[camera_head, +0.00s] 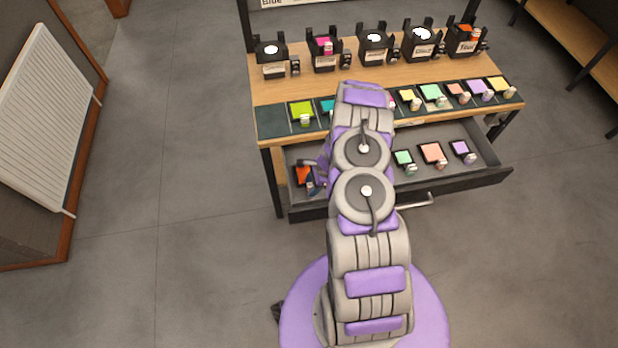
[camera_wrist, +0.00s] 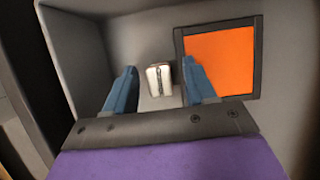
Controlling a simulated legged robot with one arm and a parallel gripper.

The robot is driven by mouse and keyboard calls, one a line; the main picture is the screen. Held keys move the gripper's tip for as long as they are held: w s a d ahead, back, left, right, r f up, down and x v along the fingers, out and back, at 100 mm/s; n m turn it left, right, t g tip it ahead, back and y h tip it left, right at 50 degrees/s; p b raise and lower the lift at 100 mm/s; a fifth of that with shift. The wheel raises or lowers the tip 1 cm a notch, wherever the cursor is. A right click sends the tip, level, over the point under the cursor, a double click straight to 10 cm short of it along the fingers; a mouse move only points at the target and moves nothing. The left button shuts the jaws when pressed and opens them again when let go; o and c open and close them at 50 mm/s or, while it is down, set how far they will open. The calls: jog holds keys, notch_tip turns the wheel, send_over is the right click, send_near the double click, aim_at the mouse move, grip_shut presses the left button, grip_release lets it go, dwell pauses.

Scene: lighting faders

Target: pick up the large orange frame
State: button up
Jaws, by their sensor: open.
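The large orange frame (camera_head: 303,174) lies in the left end of the open drawer, partly covered by my arm in the head view. In the wrist view its orange sheet with a dark border (camera_wrist: 222,62) is at the upper right. A pale block-like handle (camera_wrist: 158,79) sits just left of the sheet. My gripper (camera_wrist: 160,76) is open, its two blue fingers on either side of the handle. A gap shows on the left of the handle; whether the right finger touches it I cannot tell. The right finger overlaps the frame's left border.
The drawer (camera_head: 480,177) also holds green, salmon and purple frames to the right. Grey drawer walls stand close around my gripper. The wooden desk (camera_head: 300,88) above bears more coloured frames and several black lamps. A radiator (camera_head: 45,110) is at left; the floor between is clear.

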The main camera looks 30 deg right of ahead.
jog(key=shift+a, duration=0.2)
jog(key=c, duration=0.4)
jog(key=shift+d, duration=0.2)
grip_shut()
notch_tip(320, 180, up, 35)
jog(key=p, duration=2)
jog(key=shift+r, duration=0.15)
jog(key=shift+w, duration=0.1)
